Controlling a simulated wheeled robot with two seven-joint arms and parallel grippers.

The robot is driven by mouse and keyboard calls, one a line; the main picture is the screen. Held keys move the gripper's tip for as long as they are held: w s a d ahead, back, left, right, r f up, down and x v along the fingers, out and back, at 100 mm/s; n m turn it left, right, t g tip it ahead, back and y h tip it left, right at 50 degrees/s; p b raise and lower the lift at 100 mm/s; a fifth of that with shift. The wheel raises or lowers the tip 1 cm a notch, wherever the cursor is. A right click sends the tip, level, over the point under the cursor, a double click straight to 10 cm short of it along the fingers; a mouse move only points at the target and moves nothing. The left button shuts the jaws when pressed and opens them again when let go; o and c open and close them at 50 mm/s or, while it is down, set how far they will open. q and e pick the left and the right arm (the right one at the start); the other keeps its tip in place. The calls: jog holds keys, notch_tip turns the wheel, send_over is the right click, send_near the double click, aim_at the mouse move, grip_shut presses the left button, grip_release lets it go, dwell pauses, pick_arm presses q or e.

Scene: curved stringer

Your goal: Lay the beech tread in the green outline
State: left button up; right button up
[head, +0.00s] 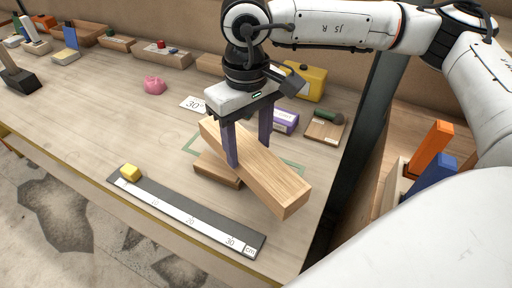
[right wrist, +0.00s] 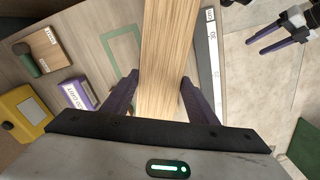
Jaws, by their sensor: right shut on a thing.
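The beech tread (head: 285,190) is a long pale plank, gripped across its width between the two purple fingers of my right gripper (head: 248,153). In the head view it slants from upper left to lower right. It also fills the middle of the right wrist view (right wrist: 168,60). The green outline (head: 195,143) on the table is partly hidden by the tread; one end shows in the right wrist view (right wrist: 108,36). A shorter wooden block (head: 215,172) lies under the tread; I cannot tell whether they touch. My left gripper (right wrist: 252,42) is open and empty, far off in the right wrist view.
A dark ruler (head: 190,213) with a yellow cube (head: 130,173) lies along the front edge. A purple box (head: 286,121), yellow case (head: 305,80) and small board (head: 325,132) stand behind right. A 30° card (head: 192,104) and pink object (head: 154,85) lie farther left.

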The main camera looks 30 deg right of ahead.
jog(key=w+d+r+n+b, duration=0.25)
jog(key=w+n+b, duration=0.2)
jog(key=w, duration=0.45)
jog(key=shift+w+d+f, duration=0.15)
jog(key=shift+d+f, duration=0.1)
jog(key=shift+f, duration=1.35)
jog(key=shift+w+d+f, duration=0.2)
jog(key=shift+f, duration=1.45)
jog(key=shift+w+d+f, duration=0.15)
jog(key=shift+d+f, duration=0.1)
jog(key=shift+f, duration=1.35)
jog(key=shift+f+n+b, duration=0.25)
jog(key=shift+f+b, duration=0.05)
jog(key=shift+b, duration=0.15)
jog(key=shift+f, duration=0.25)
jog(key=shift+f+b, duration=0.1)
jog(key=shift+b, duration=0.2)
